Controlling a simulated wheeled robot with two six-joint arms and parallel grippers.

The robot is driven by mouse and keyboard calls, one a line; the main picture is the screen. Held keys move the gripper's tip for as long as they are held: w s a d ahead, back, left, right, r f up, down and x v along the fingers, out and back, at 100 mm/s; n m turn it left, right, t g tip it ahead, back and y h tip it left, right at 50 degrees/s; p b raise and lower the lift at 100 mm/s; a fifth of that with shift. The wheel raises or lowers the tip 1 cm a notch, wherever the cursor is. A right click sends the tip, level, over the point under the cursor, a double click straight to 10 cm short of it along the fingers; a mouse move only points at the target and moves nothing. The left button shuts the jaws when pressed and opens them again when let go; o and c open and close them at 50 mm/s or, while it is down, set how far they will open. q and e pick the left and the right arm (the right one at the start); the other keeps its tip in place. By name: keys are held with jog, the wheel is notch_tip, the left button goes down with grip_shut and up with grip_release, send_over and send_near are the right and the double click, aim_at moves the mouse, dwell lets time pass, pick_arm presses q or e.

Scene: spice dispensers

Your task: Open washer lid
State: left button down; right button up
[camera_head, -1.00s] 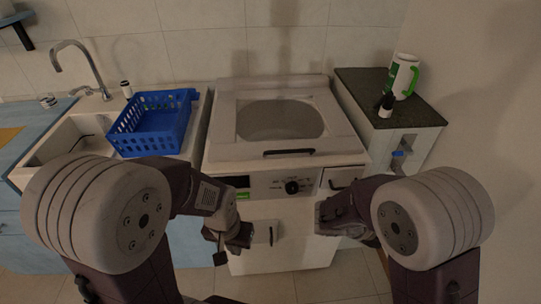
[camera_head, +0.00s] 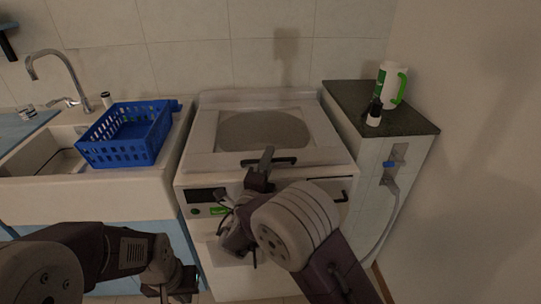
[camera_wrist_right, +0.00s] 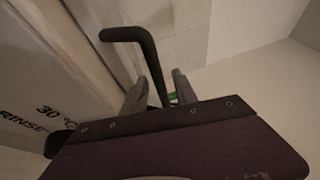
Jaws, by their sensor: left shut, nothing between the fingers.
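The white top-loading washer (camera_head: 228,272) stands in the middle of the head view. Its lid (camera_head: 203,138) lies flat and closed, with a grey window (camera_head: 265,131) and a black handle (camera_head: 284,161) along the front edge. My right gripper (camera_head: 262,165) is at the handle, partly covering it. In the right wrist view the black handle (camera_wrist_right: 128,34) runs toward the gap between my right fingers (camera_wrist_right: 160,88), which are apart. I cannot tell whether they touch it. My left gripper (camera_head: 178,288) is shut and empty, low in front of the washer's left side.
A blue basket (camera_head: 122,152) stands by the sink and faucet (camera_head: 55,75) at the left. A dark-topped side counter (camera_head: 400,122) at the right holds a white and green pitcher (camera_head: 388,84) and a small dark bottle (camera_head: 374,113). The wall is close behind the washer.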

jog(key=shift+x, duration=1.45)
grip_shut()
